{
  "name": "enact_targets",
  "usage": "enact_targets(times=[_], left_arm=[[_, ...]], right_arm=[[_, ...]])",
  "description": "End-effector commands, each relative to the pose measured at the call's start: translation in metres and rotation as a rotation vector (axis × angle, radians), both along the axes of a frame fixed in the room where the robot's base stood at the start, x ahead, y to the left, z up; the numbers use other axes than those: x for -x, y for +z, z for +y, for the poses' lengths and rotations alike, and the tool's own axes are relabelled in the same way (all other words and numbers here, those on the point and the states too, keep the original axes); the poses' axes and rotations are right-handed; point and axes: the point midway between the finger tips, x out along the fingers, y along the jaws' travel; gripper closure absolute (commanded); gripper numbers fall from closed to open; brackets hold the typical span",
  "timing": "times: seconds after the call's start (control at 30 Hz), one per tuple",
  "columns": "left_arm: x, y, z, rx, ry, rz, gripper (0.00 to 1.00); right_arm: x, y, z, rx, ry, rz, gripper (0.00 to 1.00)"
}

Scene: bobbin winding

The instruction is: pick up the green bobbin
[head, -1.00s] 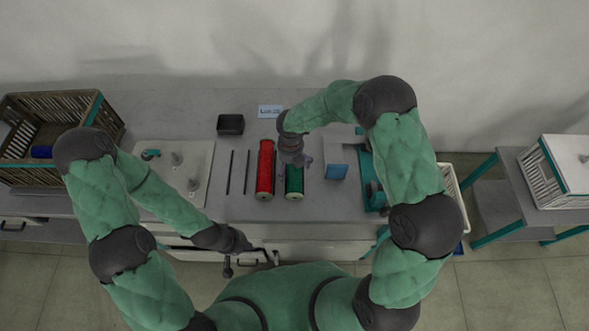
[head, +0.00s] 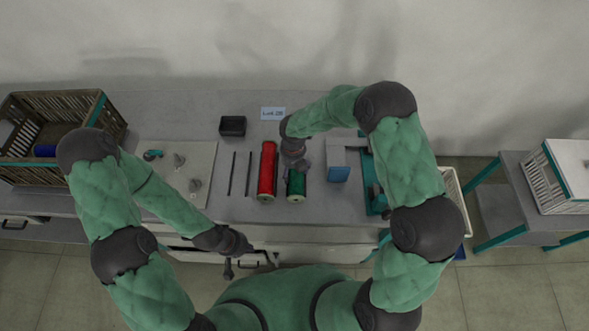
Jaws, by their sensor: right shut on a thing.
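The green bobbin (head: 297,187) lies on the grey table, its long side pointing away from me, just right of the red bobbin (head: 267,170). My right gripper (head: 297,168) is over the far part of the green bobbin and shut on it. The gripper hides that part of the bobbin. I cannot tell whether the bobbin is clear of the table. My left gripper (head: 232,262) hangs in front of the table's near edge, away from the bobbins. Its fingers are too small and dark to tell open from shut.
Two thin dark rods (head: 240,173) lie left of the red bobbin. A white board with pegs (head: 204,160) is further left, with a slatted crate (head: 105,112) beyond. A black box (head: 232,126) stands behind. A blue block (head: 338,174) and a teal-framed device (head: 371,180) stand to the right.

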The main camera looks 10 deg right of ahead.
Motion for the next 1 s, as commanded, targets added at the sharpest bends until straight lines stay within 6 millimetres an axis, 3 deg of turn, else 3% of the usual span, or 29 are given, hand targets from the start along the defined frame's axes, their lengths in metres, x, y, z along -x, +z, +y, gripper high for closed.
enact_targets(times=[0.17, 0.3, 0.6, 0.8, 1.0], left_arm=[[0.000, 0.005, 0.000, 0.000, 0.000, 0.000, 1.00], [0.000, 0.013, 0.000, 0.000, 0.000, 0.000, 1.00], [0.000, 0.031, 0.000, 0.000, 0.000, 0.000, 1.00], [0.000, 0.037, 0.000, 0.000, 0.000, 0.000, 1.00], [0.000, 0.041, 0.000, 0.000, 0.000, 0.000, 1.00]], right_arm=[[-0.001, 0.014, 0.000, 0.000, 0.000, -0.002, 0.69], [-0.002, 0.036, 0.000, 0.000, 0.001, -0.005, 0.69], [0.050, 0.096, -0.007, 0.000, 0.001, -0.004, 0.69], [0.094, 0.112, -0.013, -0.001, 0.001, -0.002, 0.69], [0.123, 0.124, -0.016, -0.001, 0.001, -0.002, 0.69]])
